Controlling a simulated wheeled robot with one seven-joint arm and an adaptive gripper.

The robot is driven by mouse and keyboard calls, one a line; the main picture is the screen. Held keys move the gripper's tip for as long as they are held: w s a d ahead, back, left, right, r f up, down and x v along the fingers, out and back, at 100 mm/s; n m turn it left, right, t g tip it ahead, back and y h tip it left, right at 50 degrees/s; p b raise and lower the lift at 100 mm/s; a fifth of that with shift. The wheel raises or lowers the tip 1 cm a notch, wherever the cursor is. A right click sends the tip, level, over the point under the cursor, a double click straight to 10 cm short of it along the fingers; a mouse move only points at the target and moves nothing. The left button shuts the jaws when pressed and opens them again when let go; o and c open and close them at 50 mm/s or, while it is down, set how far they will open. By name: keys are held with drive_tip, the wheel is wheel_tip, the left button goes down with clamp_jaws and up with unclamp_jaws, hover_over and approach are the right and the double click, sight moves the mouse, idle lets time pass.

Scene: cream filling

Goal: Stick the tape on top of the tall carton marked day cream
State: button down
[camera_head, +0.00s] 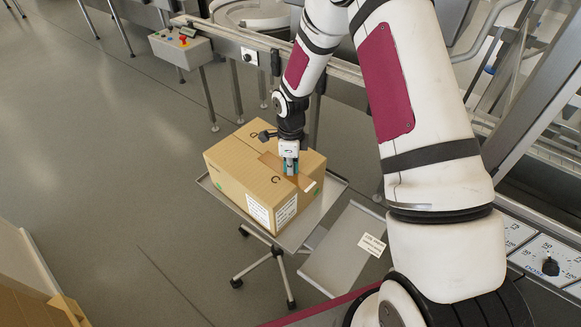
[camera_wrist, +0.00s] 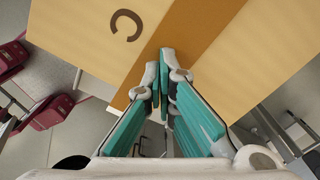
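A brown carton (camera_head: 236,170) sits on a metal stand, with a letter C on its top and white labels low on its sides. No wording on them is readable. An orange-brown band, seemingly tape (camera_wrist: 208,30), lies across the carton's top beside the C. It also shows in the head view (camera_head: 270,159), partly hidden by my gripper (camera_head: 291,172). My gripper (camera_wrist: 162,62) is over the carton's top, at the band. Its teal fingers converge with tips close together, and I see nothing clearly held. Whether the tips touch the band is unclear.
The stand's metal top (camera_head: 329,187) shows around the carton. A lower grey tray (camera_head: 335,263) with a small white label (camera_head: 372,244) is to the right. A control box (camera_head: 180,46) and conveyor rail stand behind. The floor at left is open.

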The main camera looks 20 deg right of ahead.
drive_tip(key=shift+r+p, duration=0.7)
drive_tip(key=shift+r, duration=2.3)
